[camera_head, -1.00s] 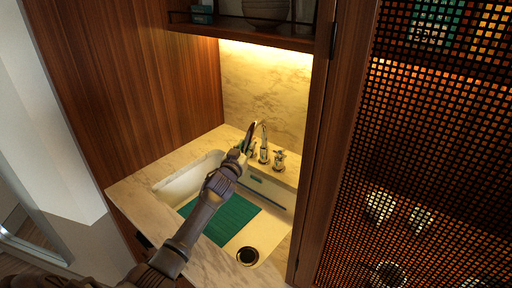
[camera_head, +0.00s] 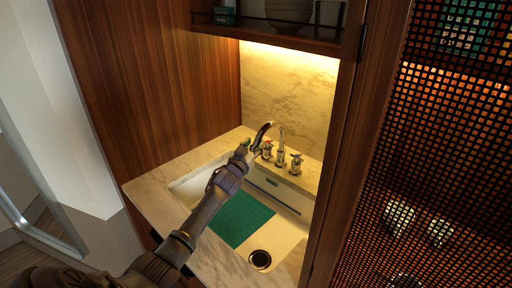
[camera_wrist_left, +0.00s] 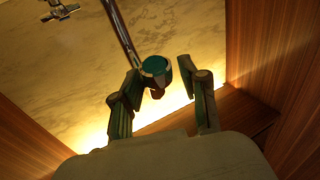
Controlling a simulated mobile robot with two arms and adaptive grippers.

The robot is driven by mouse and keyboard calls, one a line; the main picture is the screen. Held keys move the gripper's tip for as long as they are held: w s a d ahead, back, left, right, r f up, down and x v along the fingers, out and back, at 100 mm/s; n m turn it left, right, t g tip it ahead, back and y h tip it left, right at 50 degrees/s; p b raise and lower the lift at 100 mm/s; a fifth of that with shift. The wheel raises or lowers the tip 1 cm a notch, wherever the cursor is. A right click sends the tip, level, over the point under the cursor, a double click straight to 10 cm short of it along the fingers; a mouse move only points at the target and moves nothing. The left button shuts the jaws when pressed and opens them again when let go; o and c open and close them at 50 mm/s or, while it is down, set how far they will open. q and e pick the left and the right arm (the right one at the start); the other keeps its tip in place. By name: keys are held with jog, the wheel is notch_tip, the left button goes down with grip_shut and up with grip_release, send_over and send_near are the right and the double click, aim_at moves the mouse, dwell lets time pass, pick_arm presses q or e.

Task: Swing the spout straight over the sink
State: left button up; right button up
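The chrome faucet spout (camera_head: 281,146) rises from the back rim of the sink (camera_head: 286,200), between two cross-shaped handles (camera_head: 296,164). My left gripper (camera_head: 259,139) is just left of the spout in the head view, above the back of the sink. In the left wrist view, the spout's tube (camera_wrist_left: 122,32) comes down from the top to a round, teal-faced nozzle (camera_wrist_left: 155,67). My left gripper's two fingers (camera_wrist_left: 163,84) stand apart on either side of the nozzle, which looks closer to the left finger. Contact is unclear. My right gripper is not in view.
A green mat (camera_head: 238,219) lies in the sink beside the dark drain (camera_head: 260,259). A wood panel (camera_head: 160,80) closes the left side, and a shelf with a bowl (camera_head: 289,12) hangs above. A perforated screen (camera_head: 440,150) stands at right.

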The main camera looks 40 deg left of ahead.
pick_arm(q)
jog(key=shift+s, duration=0.1)
jog(key=shift+d+f, duration=0.1)
jog(key=shift+d, duration=0.05)
jog(key=shift+s+d, duration=0.15)
jog(key=shift+s, duration=0.15)
jog(key=v, duration=1.1)
jog(key=shift+s+a, duration=0.2)
jog(key=shift+s, duration=0.05)
